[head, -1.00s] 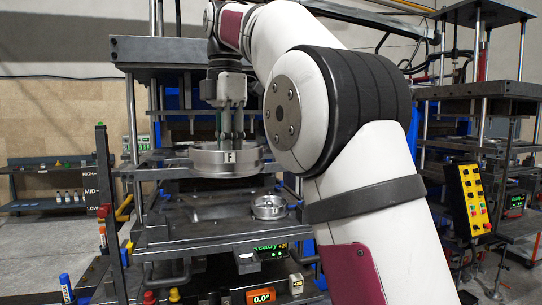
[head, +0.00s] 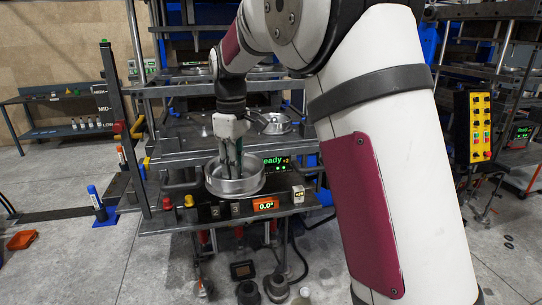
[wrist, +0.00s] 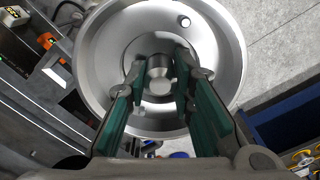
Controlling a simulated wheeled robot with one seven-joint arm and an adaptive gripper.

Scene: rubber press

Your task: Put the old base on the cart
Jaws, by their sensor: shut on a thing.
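The old base, a round silver metal dish with a raised rim, appears in the head view (head: 253,188) in front of the press. My gripper (head: 231,172) reaches down into it from above. In the wrist view the base (wrist: 222,50) fills the upper middle, and the green-padded fingers of my gripper (wrist: 160,85) close around its central hub (wrist: 160,72). The base hangs from the fingers, its rim roughly level. I cannot make out a cart with certainty in either view.
The press (head: 180,140) stands behind, with a smaller silver ring part (head: 275,124) on its plate. Its front edge carries buttons and an orange display (head: 265,205). A yellow button box (head: 480,126) hangs at right. Open grey floor lies at front left, with a blue marker (head: 97,200).

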